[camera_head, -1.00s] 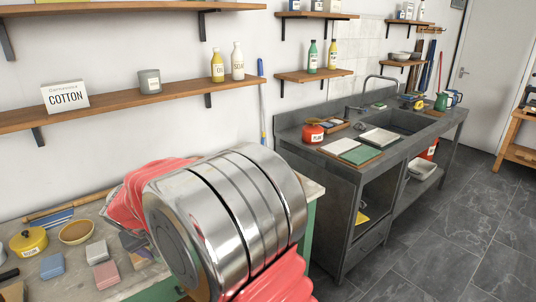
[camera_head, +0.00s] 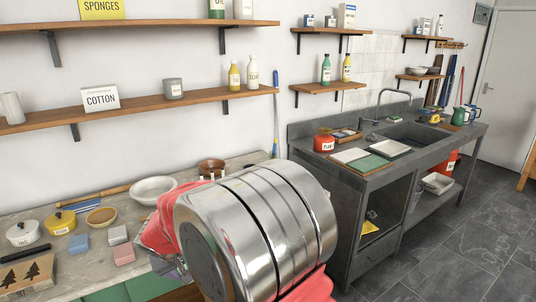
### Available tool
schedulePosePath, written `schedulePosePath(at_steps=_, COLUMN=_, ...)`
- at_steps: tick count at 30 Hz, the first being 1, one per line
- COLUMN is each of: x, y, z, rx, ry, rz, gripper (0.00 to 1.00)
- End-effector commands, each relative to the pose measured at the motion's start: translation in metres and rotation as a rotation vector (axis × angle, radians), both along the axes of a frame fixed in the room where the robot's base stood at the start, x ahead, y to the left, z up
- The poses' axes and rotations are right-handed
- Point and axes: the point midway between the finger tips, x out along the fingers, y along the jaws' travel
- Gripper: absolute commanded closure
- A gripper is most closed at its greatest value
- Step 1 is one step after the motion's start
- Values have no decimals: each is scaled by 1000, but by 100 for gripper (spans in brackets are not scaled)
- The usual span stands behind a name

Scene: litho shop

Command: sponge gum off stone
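A pale stone slab (camera_head: 32,281) with two dark tree shapes on it lies at the lower left of the bench, partly cut off by the frame. Small blocks that look like sponges lie right of it: a blue one (camera_head: 78,243), a grey one (camera_head: 118,235) and a pink one (camera_head: 123,255). A yellow lidded pot (camera_head: 60,223) and a white lidded pot (camera_head: 22,233) stand behind; their labels are too small to read. My arm, shiny metal with red parts, fills the lower middle and hides part of the bench.
A black-handled tool (camera_head: 25,254) lies behind the stone. A tan bowl (camera_head: 101,216), a white basin (camera_head: 153,190) and a brown pot (camera_head: 211,168) stand on the bench (camera_head: 115,205). Shelves (camera_head: 140,103) hang above. A grey sink unit (camera_head: 375,185) stands right, beside open floor.

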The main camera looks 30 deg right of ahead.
Motion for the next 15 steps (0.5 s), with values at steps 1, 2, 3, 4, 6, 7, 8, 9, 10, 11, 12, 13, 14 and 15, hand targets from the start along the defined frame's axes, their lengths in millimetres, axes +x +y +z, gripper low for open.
schedulePosePath(at_steps=1, x=-5, y=0, z=-5, rx=0, ry=2, rz=2, gripper=44)
schedulePosePath(at_steps=2, x=-8, y=0, z=-8, rx=0, ry=3, rz=3, gripper=44)
schedulePosePath(at_steps=3, x=-11, y=0, z=-12, rx=0, ry=1, rz=5, gripper=44)
schedulePosePath(at_steps=4, x=-13, y=0, z=-14, rx=1, ry=2, rz=6, gripper=44)
schedulePosePath(at_steps=6, x=-18, y=0, z=-19, rx=2, ry=2, rz=9, gripper=44)
schedulePosePath(at_steps=7, x=-20, y=1, z=-21, rx=3, ry=2, rz=9, gripper=44)
schedulePosePath(at_steps=8, x=-22, y=1, z=-23, rx=3, ry=2, rz=12, gripper=44)
schedulePosePath(at_steps=9, x=-24, y=1, z=-25, rx=3, ry=2, rz=13, gripper=44)
schedulePosePath(at_steps=10, x=-24, y=1, z=-25, rx=4, ry=1, rz=14, gripper=44)
schedulePosePath(at_steps=11, x=-25, y=1, z=-26, rx=5, ry=1, rz=14, gripper=44)
schedulePosePath(at_steps=12, x=-25, y=1, z=-26, rx=5, ry=1, rz=14, gripper=44)
schedulePosePath(at_steps=13, x=-25, y=1, z=-26, rx=5, ry=1, rz=14, gripper=44)
schedulePosePath(at_steps=14, x=-25, y=1, z=-26, rx=5, ry=1, rz=14, gripper=44)
schedulePosePath(at_steps=15, x=-25, y=1, z=-26, rx=5, ry=1, rz=14, gripper=44)
